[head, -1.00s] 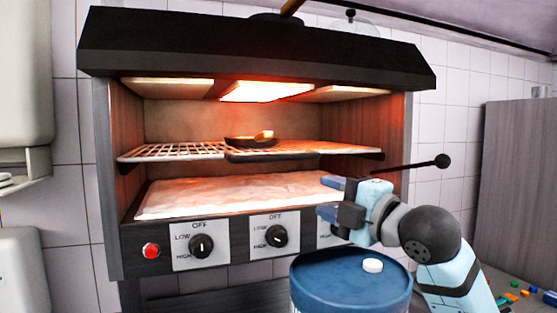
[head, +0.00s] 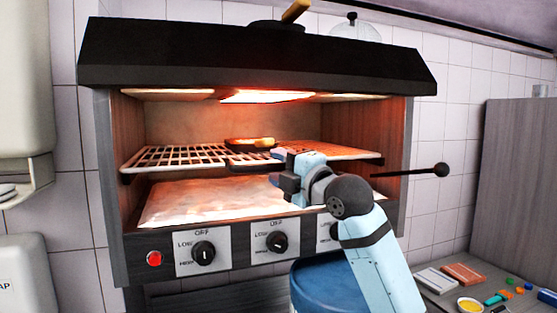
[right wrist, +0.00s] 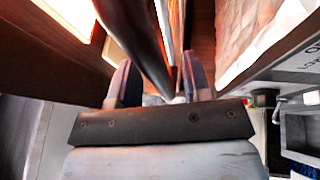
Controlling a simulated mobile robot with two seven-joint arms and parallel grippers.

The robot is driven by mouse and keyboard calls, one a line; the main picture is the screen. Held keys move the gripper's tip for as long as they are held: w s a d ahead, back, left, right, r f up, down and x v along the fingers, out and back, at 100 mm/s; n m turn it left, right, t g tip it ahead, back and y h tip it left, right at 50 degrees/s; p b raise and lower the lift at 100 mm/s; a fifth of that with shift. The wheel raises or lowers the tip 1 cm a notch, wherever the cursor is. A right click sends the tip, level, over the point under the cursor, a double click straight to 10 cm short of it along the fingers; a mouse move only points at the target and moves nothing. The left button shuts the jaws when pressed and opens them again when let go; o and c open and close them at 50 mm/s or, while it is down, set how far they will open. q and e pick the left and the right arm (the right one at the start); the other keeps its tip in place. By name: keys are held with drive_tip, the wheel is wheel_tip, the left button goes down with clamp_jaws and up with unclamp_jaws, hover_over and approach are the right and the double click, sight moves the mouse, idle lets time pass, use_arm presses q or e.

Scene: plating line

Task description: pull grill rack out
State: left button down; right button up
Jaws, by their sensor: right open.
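The grill rack (head: 165,158) is a wire shelf across the middle of the open grill, with a dark front bar (head: 250,168). A small dark pan with a browned piece of food (head: 250,142) rests on it. My right gripper (head: 279,166) is at the front of the rack, its fingers pointing left by the dark bar. In the right wrist view the open fingers (right wrist: 157,72) stand either side of a dark bar (right wrist: 143,45); whether they touch it I cannot tell. My left gripper is not in view.
The grill's hood (head: 250,55) overhangs the rack, with a glowing heater (head: 267,97) under it. Control knobs (head: 203,252) line the front below. A blue drum (head: 322,285) stands below my right arm. A black-knobbed rod (head: 440,170) sticks out at right.

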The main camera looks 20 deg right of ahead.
drive_tip(key=shift+w+a, duration=0.15)
drive_tip(key=shift+w, duration=0.05)
clamp_jaws()
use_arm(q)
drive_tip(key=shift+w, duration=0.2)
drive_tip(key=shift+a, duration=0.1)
use_arm(e)
drive_tip(key=shift+s, duration=0.1)
